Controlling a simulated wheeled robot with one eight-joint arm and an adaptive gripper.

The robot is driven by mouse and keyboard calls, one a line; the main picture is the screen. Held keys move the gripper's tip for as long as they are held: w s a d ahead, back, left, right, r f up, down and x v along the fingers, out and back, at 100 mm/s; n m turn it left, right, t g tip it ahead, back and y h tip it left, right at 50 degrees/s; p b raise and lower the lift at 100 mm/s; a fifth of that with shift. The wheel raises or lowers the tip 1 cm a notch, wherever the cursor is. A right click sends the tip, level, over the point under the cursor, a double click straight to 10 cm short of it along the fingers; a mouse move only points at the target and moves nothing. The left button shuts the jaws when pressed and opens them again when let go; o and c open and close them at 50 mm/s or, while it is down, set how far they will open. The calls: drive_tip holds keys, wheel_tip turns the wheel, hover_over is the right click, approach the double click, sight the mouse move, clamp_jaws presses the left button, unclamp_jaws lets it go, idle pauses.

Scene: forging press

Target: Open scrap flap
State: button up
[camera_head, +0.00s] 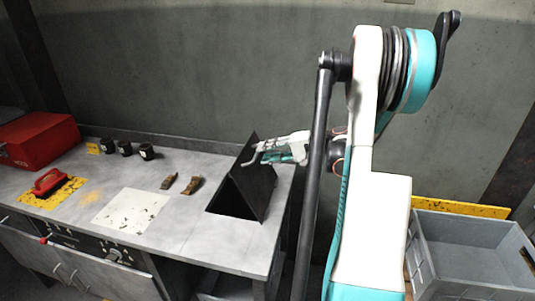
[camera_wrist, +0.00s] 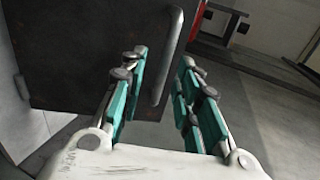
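The scrap flap (camera_head: 258,183) is a dark plate at the right end of the workbench. It stands raised and tilted, with a dark opening (camera_head: 231,203) in the bench top showing beside it. In the wrist view the flap (camera_wrist: 85,50) fills the upper left and carries a grey bar handle (camera_wrist: 170,55). My gripper (camera_head: 263,158) is at the upper part of the flap. In the wrist view my gripper (camera_wrist: 164,68) has its teal fingers apart, one on each side of the handle in the picture. I cannot tell whether they touch it.
The workbench (camera_head: 175,235) holds a red box (camera_head: 38,143), a red-handled tool (camera_head: 48,182), several small black cups (camera_head: 125,148), two brownish metal pieces (camera_head: 192,185) and a whitish sheet (camera_head: 130,211). A grey crate (camera_head: 470,245) stands at the right. The wall is close behind.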

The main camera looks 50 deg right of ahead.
drive_tip(key=v, duration=1.2)
drive_tip(key=shift+d, duration=0.1)
